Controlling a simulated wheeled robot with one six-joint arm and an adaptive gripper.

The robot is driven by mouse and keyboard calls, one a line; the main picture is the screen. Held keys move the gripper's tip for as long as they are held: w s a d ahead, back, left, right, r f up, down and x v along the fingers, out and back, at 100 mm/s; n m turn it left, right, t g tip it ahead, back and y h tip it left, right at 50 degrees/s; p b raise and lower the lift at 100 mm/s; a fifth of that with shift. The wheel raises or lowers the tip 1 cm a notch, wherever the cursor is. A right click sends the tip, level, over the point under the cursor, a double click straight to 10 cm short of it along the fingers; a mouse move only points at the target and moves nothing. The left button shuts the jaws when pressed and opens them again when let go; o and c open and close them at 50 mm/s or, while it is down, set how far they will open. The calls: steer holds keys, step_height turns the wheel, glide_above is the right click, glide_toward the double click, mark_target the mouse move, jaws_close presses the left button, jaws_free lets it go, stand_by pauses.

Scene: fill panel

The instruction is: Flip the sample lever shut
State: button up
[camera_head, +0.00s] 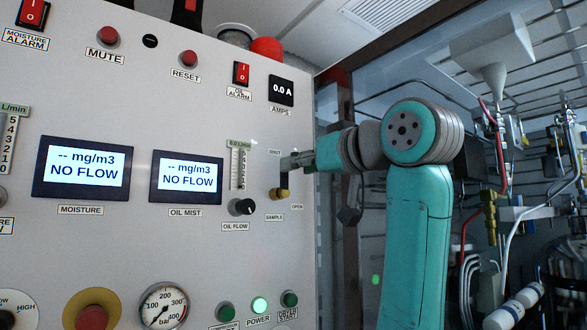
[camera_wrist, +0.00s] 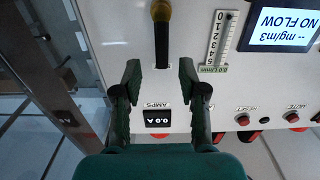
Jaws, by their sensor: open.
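The sample lever (camera_head: 283,184) is on the right part of the panel, a black handle with a brass-coloured end. Its brass end hangs low, near the OPEN label (camera_head: 297,207), with the SHUT label (camera_head: 274,153) above. In the upside-down wrist view the lever (camera_wrist: 161,42) stands upright at top centre. My gripper (camera_wrist: 160,76) is open and empty, its fingers spread either side of the lever's line, near the black end. No contact shows. In the head view my gripper (camera_head: 288,162) is at the panel just above the lever, partly hiding it.
The oil flow knob (camera_head: 242,207) and its flow gauge (camera_head: 238,168) sit left of the lever. The AMPS display (camera_head: 281,91) is above. Two NO FLOW screens (camera_head: 186,177) are further left. Pipes and hoses (camera_head: 500,180) fill the right side beyond the panel's edge.

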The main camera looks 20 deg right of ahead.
steer(key=v, duration=0.6)
steer(key=shift+s, duration=0.25)
steer(key=shift+d, duration=0.1)
